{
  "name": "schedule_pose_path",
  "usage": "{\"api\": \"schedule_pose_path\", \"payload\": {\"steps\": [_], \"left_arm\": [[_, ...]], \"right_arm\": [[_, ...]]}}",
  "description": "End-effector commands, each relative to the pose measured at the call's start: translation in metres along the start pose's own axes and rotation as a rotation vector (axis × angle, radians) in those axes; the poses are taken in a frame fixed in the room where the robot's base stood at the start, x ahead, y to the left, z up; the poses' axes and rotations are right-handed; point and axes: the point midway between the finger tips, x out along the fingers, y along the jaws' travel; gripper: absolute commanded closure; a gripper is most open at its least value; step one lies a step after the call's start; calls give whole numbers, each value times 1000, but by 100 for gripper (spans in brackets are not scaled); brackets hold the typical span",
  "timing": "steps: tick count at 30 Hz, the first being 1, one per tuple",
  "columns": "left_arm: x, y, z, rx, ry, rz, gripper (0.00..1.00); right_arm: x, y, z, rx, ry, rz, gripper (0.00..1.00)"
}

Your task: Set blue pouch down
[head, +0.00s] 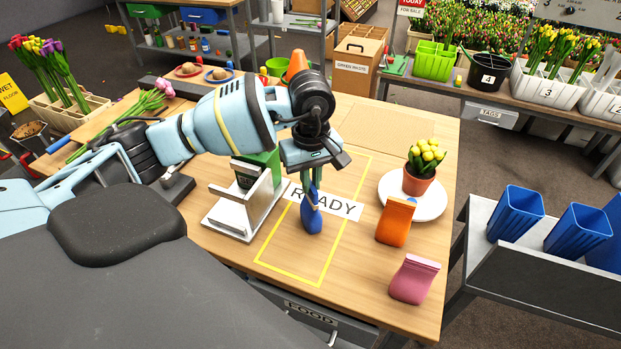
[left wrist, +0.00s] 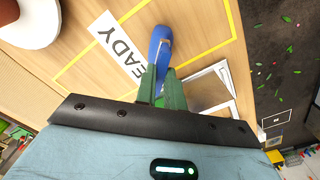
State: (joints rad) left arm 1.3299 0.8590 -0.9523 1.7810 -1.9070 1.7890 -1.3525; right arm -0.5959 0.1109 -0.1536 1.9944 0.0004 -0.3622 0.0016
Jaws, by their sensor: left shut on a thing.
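The blue pouch (head: 312,212) hangs upright below my left gripper (head: 312,178), over the yellow-outlined area marked READY. My left gripper is shut on its top. In the left wrist view the blue pouch (left wrist: 160,45) shows between the green fingertips (left wrist: 160,85). I cannot tell whether its bottom touches the table. The READY label (head: 325,201) lies behind the pouch and is partly hidden by it. The yellow outline (head: 290,275) encloses bare wood in front of the pouch. My right gripper is not in view.
A white-grey stand (head: 240,222) with a green item (head: 258,168) is close left of the pouch. An orange pouch (head: 395,222), a pink pouch (head: 414,279) and a white plate (head: 434,208) with potted yellow tulips (head: 424,165) are to the right. The near part of the outlined area is clear.

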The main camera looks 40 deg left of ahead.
Motion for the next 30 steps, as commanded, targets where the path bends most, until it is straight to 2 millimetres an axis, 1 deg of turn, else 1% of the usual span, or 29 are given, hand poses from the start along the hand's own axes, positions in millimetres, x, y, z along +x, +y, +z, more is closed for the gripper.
{"api": "schedule_pose_path", "payload": {"steps": [5,6,10,11,19,23,26,30], "left_arm": [[4,0,0,0,-1,-1,100],[4,0,0,0,-1,-1,87],[3,0,0,0,0,-1,70],[3,0,0,0,0,-1,68],[2,0,0,0,0,0,68],[-6,0,0,-1,0,2,68],[-20,1,0,-1,1,4,68],[-47,1,0,0,2,3,68]], "right_arm": [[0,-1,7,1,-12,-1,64],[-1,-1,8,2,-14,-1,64],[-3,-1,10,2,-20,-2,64],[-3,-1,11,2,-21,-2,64],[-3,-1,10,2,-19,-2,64],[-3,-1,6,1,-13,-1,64],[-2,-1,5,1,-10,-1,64],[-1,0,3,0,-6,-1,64]]}}
